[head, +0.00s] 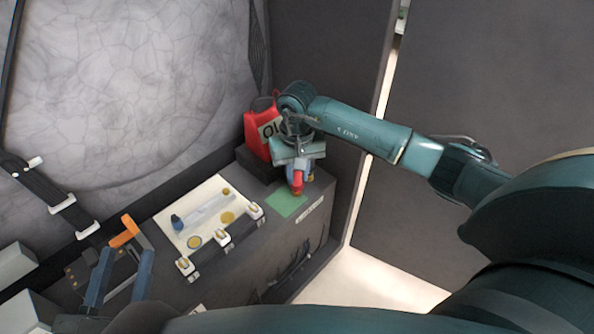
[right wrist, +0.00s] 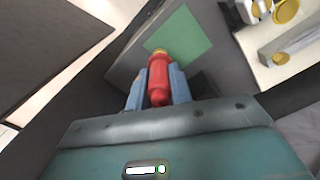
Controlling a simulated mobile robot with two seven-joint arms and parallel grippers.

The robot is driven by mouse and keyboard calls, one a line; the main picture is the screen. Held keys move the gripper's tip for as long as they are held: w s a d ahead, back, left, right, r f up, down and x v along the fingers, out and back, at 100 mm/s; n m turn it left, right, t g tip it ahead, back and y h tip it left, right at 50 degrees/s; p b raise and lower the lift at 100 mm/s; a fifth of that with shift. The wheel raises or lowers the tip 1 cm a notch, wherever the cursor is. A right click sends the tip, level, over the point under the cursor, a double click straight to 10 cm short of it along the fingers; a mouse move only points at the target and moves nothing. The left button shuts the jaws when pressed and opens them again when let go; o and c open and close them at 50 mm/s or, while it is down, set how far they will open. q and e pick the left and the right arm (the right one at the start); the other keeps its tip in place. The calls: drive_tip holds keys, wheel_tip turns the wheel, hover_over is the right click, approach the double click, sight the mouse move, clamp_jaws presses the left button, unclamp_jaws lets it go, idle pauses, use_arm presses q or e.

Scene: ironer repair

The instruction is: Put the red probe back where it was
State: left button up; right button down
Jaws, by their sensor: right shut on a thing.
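The red probe (head: 297,186) is held in my right gripper (head: 301,174). In the right wrist view the probe (right wrist: 158,80), red with a yellow end, sits between the two blue fingers of my right gripper (right wrist: 157,85). The yellow end points towards a green square (head: 287,203) on top of the dark cabinet. The green square (right wrist: 183,38) shows beyond the probe; I cannot tell whether they touch. My left gripper (head: 125,257) has its blue fingers spread apart at lower left, near an orange-handled tool (head: 124,232).
A red container (head: 258,132) stands just behind my right gripper. A cream tray (head: 212,203) with yellow discs and a blue-capped item lies left of the green square. White clamps (head: 222,237) line its front edge. A grey quilted wall (head: 130,90) rises behind.

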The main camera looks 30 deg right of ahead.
drive_tip(key=shift+f, duration=0.1)
drive_tip(key=c, duration=1.2)
unclamp_jaws()
drive_tip(key=shift+o, duration=0.2)
